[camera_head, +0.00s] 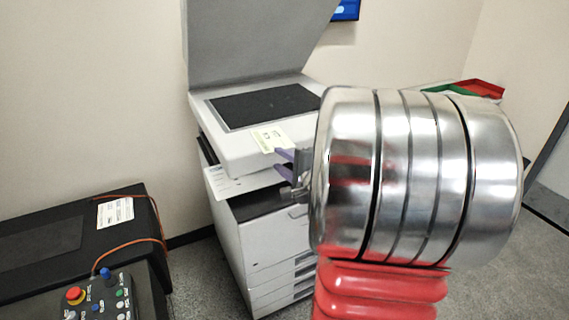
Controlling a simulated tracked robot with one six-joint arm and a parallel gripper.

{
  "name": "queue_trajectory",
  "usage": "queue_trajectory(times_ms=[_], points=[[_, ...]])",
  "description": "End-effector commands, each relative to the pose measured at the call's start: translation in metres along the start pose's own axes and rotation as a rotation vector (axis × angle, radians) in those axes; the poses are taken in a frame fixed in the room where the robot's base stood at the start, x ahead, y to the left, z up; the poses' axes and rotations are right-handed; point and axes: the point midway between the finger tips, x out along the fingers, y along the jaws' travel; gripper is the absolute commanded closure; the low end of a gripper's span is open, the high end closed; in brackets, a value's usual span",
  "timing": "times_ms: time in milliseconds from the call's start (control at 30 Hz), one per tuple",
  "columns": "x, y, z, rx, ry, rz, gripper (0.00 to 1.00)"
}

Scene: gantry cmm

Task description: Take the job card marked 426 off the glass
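Nothing shows between the fingers. My arm's large silver joint hides the area to the right.
The copier (265,240) stands with its grey lid (255,40) raised. A white sheet (225,184) sticks out below the scanner bed. Red and green trays (480,88) are behind my arm. A black case (75,235) and a control box (100,297) are at lower left.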

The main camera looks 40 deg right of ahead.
Motion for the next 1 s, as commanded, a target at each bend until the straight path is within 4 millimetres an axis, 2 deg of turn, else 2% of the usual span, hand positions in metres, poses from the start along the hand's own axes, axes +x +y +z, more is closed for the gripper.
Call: queue_trajectory(times_ms=[500, 700, 933, 1000], points=[[0.064, 0.001, 0.001, 0.000, -0.001, 0.001, 0.71], [0.073, 0.001, 0.001, 0.000, -0.001, 0.001, 0.71], [0.073, 0.000, 0.001, 0.000, 0.000, 0.001, 0.71], [0.073, 0.001, 0.001, 0.000, 0.000, 0.001, 0.74]])
